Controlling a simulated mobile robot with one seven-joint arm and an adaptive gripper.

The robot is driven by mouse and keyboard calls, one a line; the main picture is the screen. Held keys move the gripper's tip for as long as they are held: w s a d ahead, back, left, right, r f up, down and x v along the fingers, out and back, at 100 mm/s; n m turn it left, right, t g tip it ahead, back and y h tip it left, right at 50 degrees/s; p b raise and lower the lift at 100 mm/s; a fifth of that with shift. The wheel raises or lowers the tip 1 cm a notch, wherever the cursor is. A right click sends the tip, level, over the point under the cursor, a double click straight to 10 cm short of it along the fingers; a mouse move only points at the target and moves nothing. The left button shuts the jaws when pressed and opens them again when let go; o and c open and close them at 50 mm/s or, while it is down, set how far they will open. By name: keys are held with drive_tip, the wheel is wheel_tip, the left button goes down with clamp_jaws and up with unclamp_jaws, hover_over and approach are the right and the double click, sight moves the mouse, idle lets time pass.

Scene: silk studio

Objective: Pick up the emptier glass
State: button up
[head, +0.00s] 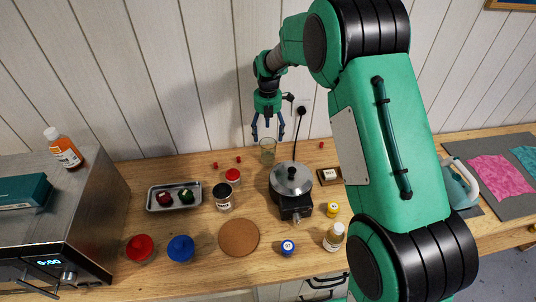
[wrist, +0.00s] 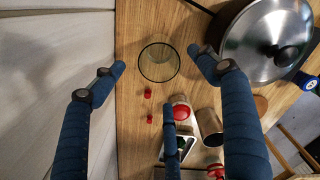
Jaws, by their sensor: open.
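A clear glass (head: 267,151) stands at the back of the wooden counter, near the wall, and looks empty. It also shows in the wrist view, seen from above (wrist: 159,63). My gripper (head: 268,135) is just above this glass, pointing down, with its blue fingers spread. In the wrist view the fingertips (wrist: 157,62) are on either side of the glass's rim, and a third finger reaches in from below. Nothing is held. I cannot make out a second clear glass; part of the counter is hidden behind my arm.
A lidded pan on a burner (head: 291,179) stands close to the right of the glass. Small red pieces (head: 238,160) lie beside the glass.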

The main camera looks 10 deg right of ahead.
sight(268, 154)
drive_tip(key=shift+f, duration=0.1)
idle(0.3)
drive_tip(key=shift+f, duration=4.2)
drive_tip(key=shift+f, duration=0.1)
drive_tip(key=shift+w+f+b, duration=0.1)
drive_tip(key=shift+f+b, duration=0.3)
drive_tip(key=shift+f, duration=2.1)
drive_tip(key=c, duration=1.6)
